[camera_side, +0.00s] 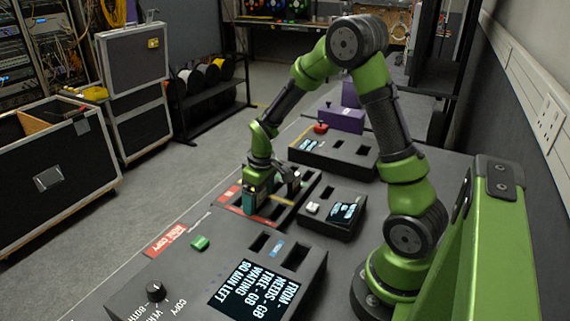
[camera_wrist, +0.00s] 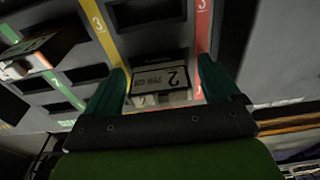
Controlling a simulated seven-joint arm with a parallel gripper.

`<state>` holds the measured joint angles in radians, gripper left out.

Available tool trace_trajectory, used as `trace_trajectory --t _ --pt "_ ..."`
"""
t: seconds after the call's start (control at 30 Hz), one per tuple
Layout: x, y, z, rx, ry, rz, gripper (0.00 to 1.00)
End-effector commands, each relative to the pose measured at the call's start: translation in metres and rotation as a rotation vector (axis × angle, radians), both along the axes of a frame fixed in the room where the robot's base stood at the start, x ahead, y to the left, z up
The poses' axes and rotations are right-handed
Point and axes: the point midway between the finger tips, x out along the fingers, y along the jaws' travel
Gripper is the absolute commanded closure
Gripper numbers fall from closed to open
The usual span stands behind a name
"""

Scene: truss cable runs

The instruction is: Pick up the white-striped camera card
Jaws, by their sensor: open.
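My gripper (camera_side: 256,200) is low over a dark slotted tray (camera_side: 228,198) in the side view. In the wrist view its two teal fingers (camera_wrist: 162,78) stand apart. Between them is a dark-edged card (camera_wrist: 160,79) with a pale label marked "2"; a whitish part shows at its near end. I cannot tell whether the fingers touch it, or whether it bears the white stripe. Another dark item with a pale end (camera_wrist: 28,62) is at the left of the wrist view. In the side view the fingers hide most of what lies beneath them.
A large console (camera_side: 200,285) with a lit screen, knob and green button stands in front. A small box (camera_side: 330,228) with a screen is right of the tray. A box with a red button (camera_side: 345,163) and purple blocks (camera_side: 345,120) are behind.

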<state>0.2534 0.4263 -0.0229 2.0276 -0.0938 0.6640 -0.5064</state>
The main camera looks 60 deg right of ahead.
Motion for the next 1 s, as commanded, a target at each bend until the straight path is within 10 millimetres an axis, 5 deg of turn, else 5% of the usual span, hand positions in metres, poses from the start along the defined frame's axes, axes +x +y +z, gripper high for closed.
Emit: trace_trajectory --t 0.17,0.5,0.77,1.0 --pt "0.000 0.000 0.000 0.000 0.000 0.000 0.14" --pt "0.000 0.000 0.001 0.000 0.000 0.000 0.66" --pt "0.000 0.000 0.003 0.000 -0.002 0.000 0.68" --pt "0.002 0.000 0.039 -0.002 -0.008 0.001 0.68"
